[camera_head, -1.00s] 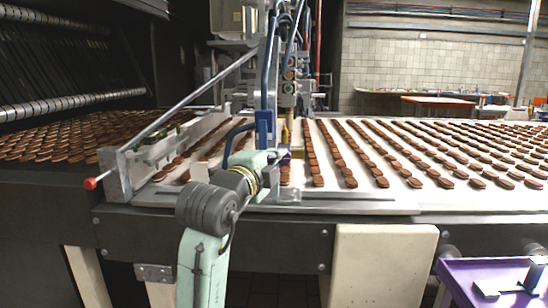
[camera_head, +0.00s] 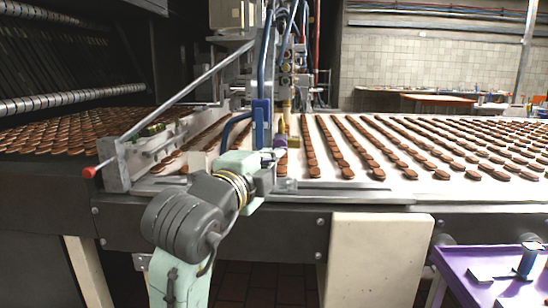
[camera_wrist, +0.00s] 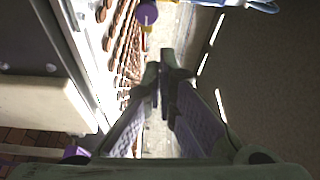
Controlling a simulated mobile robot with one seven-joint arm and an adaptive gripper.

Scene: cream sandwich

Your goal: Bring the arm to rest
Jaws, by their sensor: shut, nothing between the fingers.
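My gripper shows in the wrist view (camera_wrist: 163,75), its two fingers together at the tips with nothing between them. In the head view my arm rises from the bottom and bends at a dark grey joint in front of the conveyor. Its far end lies near the nozzle assembly, and the fingers are hard to make out there. In the wrist view the conveyor edge runs along the left side of the fingers, and a purple round part (camera_wrist: 147,13) shows beyond the tips.
A white conveyor (camera_head: 330,195) carries rows of brown biscuits (camera_head: 347,172). A nozzle assembly with a blue part (camera_head: 262,122) stands behind my arm. A purple table (camera_head: 462,262) is at the lower right.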

